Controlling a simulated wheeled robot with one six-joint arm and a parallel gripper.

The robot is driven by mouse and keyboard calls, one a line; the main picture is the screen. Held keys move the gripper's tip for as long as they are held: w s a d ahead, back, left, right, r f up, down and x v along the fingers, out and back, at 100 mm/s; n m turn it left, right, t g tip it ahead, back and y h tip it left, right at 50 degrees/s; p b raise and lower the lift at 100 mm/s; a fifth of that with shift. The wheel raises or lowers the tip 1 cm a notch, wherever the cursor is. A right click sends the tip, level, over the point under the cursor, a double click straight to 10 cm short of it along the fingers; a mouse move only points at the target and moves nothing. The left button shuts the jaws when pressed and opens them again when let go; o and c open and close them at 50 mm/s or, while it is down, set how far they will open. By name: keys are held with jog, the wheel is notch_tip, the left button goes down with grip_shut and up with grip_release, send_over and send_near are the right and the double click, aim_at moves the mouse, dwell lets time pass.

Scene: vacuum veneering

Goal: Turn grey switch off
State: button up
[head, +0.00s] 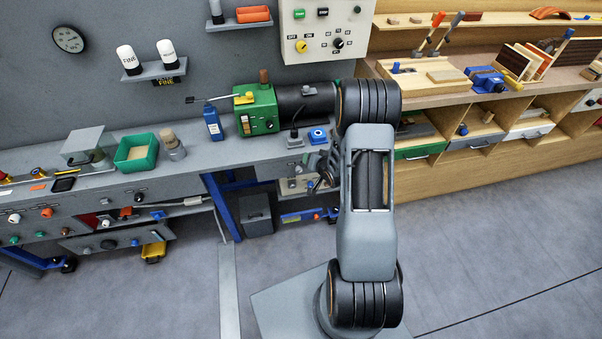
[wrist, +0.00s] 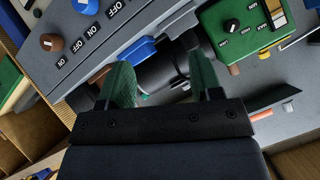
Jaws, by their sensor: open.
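No grey switch can be told for certain. In the head view, a small grey block (head: 295,140) with a dark upright part stands on the bench beside a blue one. In the wrist view, a grey panel carries a brown knob (wrist: 50,42) and a blue knob (wrist: 87,6), each near ON and OFF lettering. My gripper (wrist: 163,75) shows green fingers, open and apart, with a black cylinder and a blue part beyond them. Nothing is seen held.
A green machine (head: 258,112) with knobs stands on the bench, also at upper right in the wrist view (wrist: 232,38). A wall control box (head: 325,30) has a yellow knob and a black knob. Wooden shelving is at right.

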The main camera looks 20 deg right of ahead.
aim_at(300, 172)
jog(key=s+f+m+t+y, duration=0.2)
jog(key=s+f+m+t, duration=0.25)
jog(key=f, duration=0.75)
jog(key=shift+g, duration=0.35)
jog(key=x, duration=1.2)
jog(key=shift+w+a+r+p, duration=0.1)
jog(key=shift+w+a+p, duration=0.05)
jog(key=shift+a+p, duration=0.25)
jog(key=shift+c, duration=0.3)
